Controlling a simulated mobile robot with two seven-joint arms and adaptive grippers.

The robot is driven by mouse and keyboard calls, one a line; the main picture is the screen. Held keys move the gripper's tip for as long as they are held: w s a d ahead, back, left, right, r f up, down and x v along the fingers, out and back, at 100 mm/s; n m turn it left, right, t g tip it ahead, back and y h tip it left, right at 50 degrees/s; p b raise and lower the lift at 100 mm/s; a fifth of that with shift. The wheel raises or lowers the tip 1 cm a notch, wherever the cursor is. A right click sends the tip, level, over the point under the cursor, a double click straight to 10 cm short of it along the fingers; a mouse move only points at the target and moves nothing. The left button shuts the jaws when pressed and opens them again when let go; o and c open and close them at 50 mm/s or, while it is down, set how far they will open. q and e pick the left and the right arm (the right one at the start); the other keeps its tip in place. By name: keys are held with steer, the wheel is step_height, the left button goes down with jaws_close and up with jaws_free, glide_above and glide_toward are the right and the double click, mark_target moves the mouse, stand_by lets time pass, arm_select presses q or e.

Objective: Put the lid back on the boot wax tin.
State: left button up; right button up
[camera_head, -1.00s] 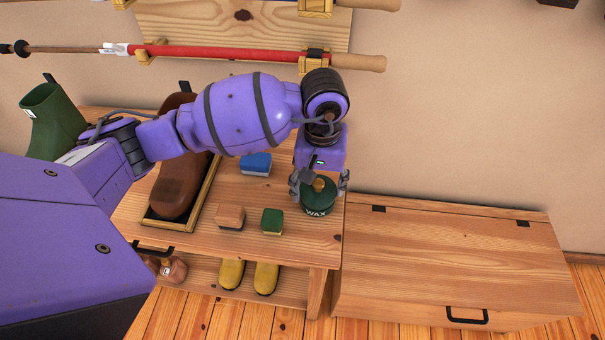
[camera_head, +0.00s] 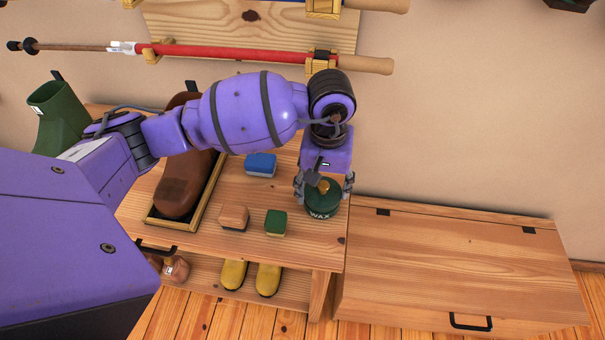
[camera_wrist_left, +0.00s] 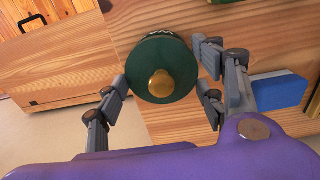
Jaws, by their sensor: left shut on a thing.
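The boot wax tin (camera_head: 320,213) is dark green with pale "WAX" lettering and stands near the right end of the wooden bench top. The green lid (camera_head: 331,197) with its brass knob shows above the lettering, over the tin. Whether the lid is fully seated cannot be told. My left gripper (camera_head: 323,184) is at the lid from above, with fingers on either side, shut on it. In the left wrist view the round lid (camera_wrist_left: 145,60) lies between the fingers and hides most of the tin. My right gripper is not in view.
A green brush (camera_head: 276,222), a tan block (camera_head: 234,217) and a blue block (camera_head: 261,164) lie left of the tin. A brown boot (camera_head: 183,185) lies in a tray farther left. A lower wooden chest (camera_head: 455,260) with a clear top stands to the right.

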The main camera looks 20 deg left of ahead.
arm_select(q)
steer(key=shift+w, duration=0.1)
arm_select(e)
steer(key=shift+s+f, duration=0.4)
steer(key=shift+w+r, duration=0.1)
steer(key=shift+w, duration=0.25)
arm_select(q)
steer(key=shift+f+b, duration=0.1)
steer(key=shift+b, duration=0.25)
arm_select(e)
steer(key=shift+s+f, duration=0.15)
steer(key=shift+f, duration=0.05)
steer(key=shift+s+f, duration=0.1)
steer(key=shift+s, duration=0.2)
arm_select(q)
steer(key=o, duration=1)
steer(key=shift+o, duration=0.2)
steer(key=o, duration=0.4)
steer(key=shift+c, duration=0.2)
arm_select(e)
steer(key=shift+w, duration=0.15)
